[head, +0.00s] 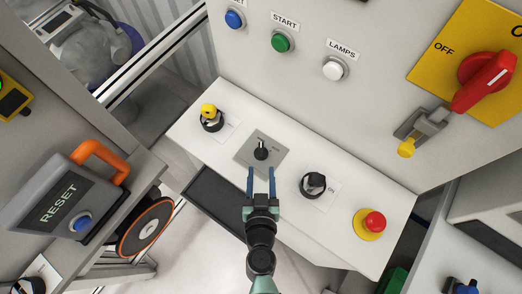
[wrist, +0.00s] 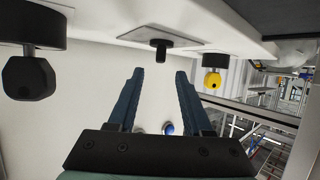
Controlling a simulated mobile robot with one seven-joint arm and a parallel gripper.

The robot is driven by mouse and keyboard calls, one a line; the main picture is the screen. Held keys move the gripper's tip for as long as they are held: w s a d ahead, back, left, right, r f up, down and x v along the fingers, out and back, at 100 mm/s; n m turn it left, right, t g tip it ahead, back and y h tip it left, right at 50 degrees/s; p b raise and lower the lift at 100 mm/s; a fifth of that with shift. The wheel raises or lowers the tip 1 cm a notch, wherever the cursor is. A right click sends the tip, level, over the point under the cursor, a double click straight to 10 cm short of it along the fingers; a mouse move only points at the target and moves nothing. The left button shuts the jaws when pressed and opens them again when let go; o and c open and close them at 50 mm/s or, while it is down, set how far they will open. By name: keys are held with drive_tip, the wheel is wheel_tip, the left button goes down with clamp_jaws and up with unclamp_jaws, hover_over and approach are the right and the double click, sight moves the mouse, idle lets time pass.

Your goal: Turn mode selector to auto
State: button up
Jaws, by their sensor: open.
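A small black knob (head: 261,149) stands on a square grey plate (head: 246,153) on the white sloped panel in the head view. The plate's lettering is too small to read. My gripper (head: 260,170) is open and empty, with two blue fingers pointing towards this knob, just short of it. In the wrist view the knob (wrist: 162,52) sticks out beyond and between the fingertips (wrist: 159,73), apart from them. A larger black rotary knob (head: 313,184) is to the right in the head view; it shows at the left in the wrist view (wrist: 28,77).
A yellow-topped switch (head: 209,112) sits left on the panel, and a red mushroom button (head: 375,221) sits right. Above are blue, green (head: 281,42) and white buttons and a red rotary switch (head: 485,78). A grey RESET box (head: 60,200) stands at left.

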sight(261, 156)
drive_tip(key=b+x, duration=0.1)
drive_tip(key=x, duration=0.7)
clamp_jaws()
